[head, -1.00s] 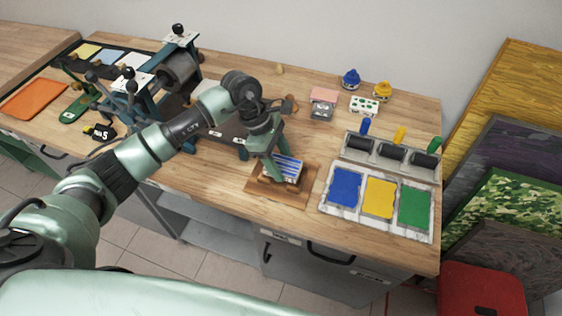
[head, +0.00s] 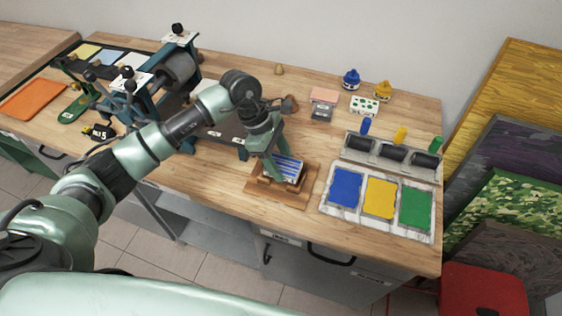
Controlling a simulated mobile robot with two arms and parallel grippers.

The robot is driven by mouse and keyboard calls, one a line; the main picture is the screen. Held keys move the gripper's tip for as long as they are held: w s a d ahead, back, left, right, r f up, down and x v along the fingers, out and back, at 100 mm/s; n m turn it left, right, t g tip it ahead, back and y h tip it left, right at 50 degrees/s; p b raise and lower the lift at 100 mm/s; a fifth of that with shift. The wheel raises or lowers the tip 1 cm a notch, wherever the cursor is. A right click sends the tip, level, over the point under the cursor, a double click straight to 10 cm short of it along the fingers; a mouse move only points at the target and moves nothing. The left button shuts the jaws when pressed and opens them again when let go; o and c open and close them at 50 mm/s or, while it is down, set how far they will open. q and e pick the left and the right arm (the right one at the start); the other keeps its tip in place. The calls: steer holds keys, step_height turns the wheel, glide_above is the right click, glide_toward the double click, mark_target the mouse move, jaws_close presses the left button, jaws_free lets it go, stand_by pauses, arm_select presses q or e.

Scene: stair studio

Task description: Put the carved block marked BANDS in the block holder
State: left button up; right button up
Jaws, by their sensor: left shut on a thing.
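A block with a blue-and-white striped top (head: 289,168) is at the wooden block holder (head: 300,199) near the front edge of the bench. Its marking is too small to read. My left gripper (head: 279,172) reaches down over the holder and is shut on the striped block. The fingers hide the block's left side, so I cannot tell whether it rests fully in the holder. A pink-topped block (head: 324,95) and a white block with green dots (head: 364,105) stand further back. My right gripper is not in view.
A tray with blue, yellow and green ink (head: 325,205) lies just right of the holder. Behind it is a rack of rollers (head: 346,150). A blue press (head: 180,70) stands at the back left. Blue and yellow bottles (head: 351,79) stand at the back.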

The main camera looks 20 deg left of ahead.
arm_select(q)
steer(key=shift+f+b, duration=1.2)
steer(key=shift+b, duration=0.05)
stand_by(0.3)
stand_by(0.4)
steer(key=o, duration=1.5)
steer(key=shift+r+p, duration=1.9)
steer(key=shift+r, duration=2.15)
